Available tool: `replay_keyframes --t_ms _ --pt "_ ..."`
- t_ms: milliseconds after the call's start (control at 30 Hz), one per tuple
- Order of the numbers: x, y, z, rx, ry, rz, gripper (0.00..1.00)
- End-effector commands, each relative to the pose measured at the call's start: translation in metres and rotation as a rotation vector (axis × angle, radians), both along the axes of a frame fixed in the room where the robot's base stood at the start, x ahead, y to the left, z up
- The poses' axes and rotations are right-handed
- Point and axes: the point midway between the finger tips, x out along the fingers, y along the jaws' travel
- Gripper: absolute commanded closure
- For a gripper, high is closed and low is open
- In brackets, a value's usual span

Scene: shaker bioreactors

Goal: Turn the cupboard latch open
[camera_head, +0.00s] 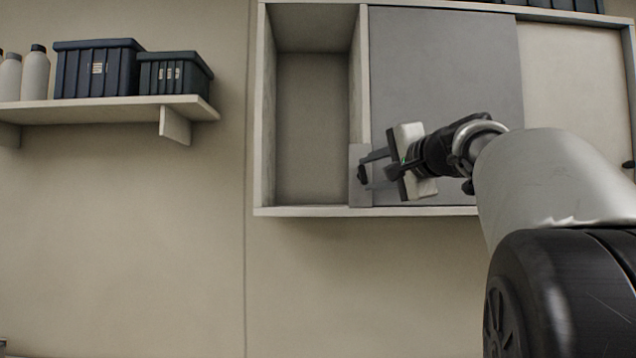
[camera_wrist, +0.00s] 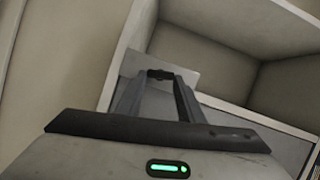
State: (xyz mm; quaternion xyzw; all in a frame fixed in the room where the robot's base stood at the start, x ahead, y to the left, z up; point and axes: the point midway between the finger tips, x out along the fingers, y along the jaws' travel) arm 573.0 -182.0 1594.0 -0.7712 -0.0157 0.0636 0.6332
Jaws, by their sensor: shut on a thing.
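The cupboard (camera_head: 364,100) hangs on the wall, with an open, empty left compartment and a grey sliding panel (camera_head: 440,65) over its middle. The latch (camera_head: 362,173) is a small dark part on a grey plate (camera_head: 360,200) at the lower left edge of the panel. My gripper (camera_head: 366,168) reaches it from the right and is shut on it. In the wrist view the two fingers converge on the dark latch (camera_wrist: 160,74) in front of the light plate (camera_wrist: 186,76). The fingertips hide part of the latch, and its exact angle is hard to tell.
A wall shelf (camera_head: 110,110) at the left holds two dark crates (camera_head: 97,70) and pale bottles (camera_head: 35,75). The cupboard's bottom board (camera_head: 310,211) runs just below my gripper. The wall (camera_head: 130,240) below the shelf and cupboard is bare.

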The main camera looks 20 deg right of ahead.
Motion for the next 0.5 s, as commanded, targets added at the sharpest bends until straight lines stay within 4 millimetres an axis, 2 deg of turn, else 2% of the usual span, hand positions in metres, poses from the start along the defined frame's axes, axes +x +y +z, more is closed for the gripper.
replay_keyframes --t_ms 200,500 --pt "0.0001 0.0001 -0.0044 0.123 -0.036 0.000 0.88" --pt "0.0002 0.0003 -0.0038 0.204 -0.059 0.001 0.88"
